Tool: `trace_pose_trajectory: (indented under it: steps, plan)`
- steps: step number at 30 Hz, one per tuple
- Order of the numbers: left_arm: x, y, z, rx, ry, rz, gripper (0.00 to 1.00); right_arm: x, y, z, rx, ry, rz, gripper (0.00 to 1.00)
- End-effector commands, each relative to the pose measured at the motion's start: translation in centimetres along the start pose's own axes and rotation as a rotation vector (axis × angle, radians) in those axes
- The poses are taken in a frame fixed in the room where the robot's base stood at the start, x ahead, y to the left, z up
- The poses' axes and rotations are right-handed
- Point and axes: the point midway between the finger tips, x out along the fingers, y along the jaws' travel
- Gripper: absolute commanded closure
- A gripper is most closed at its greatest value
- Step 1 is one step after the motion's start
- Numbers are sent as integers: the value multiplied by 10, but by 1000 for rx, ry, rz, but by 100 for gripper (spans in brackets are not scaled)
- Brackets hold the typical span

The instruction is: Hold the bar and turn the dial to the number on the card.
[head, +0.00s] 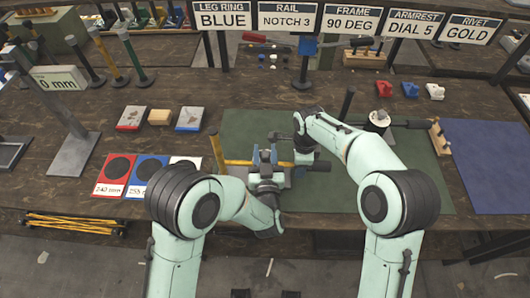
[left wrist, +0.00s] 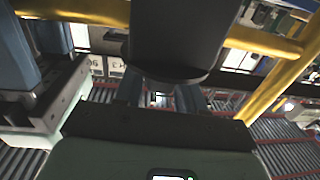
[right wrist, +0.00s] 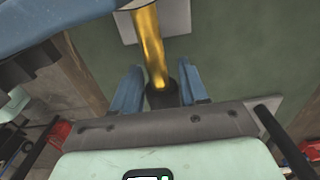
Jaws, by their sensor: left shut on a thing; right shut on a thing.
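The card (head: 414,24) reads "ARMREST DIAL 5". The yellow bar (head: 238,161) lies across the blue fixture (head: 265,154) on the green mat, with a black grip (head: 318,166) at its right end. My right gripper (head: 303,158) is shut on the bar's black end (right wrist: 160,97); the yellow tube (right wrist: 149,45) runs on from there in the right wrist view. My left gripper (left wrist: 160,98) is low at the front of the fixture and seems shut on its dial, which is mostly hidden. A black cylinder (left wrist: 178,40) fills the middle of the left wrist view. The dial's number cannot be read.
More cards (head: 222,17) hang along the back. Red, blue and white pads (head: 110,175) lie left of the green mat (head: 385,190). A sign post (head: 72,150) stands further left. A blue mat (head: 490,165) is clear at the right.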

Motion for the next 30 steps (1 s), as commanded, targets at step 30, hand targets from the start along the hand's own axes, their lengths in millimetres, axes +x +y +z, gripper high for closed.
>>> trace_pose_trajectory:
  steps: [30]
  plan:
    - [2, -2, -1, -3, 3, 899, 91, 0, 0, 0, 0, 0, 0, 100]
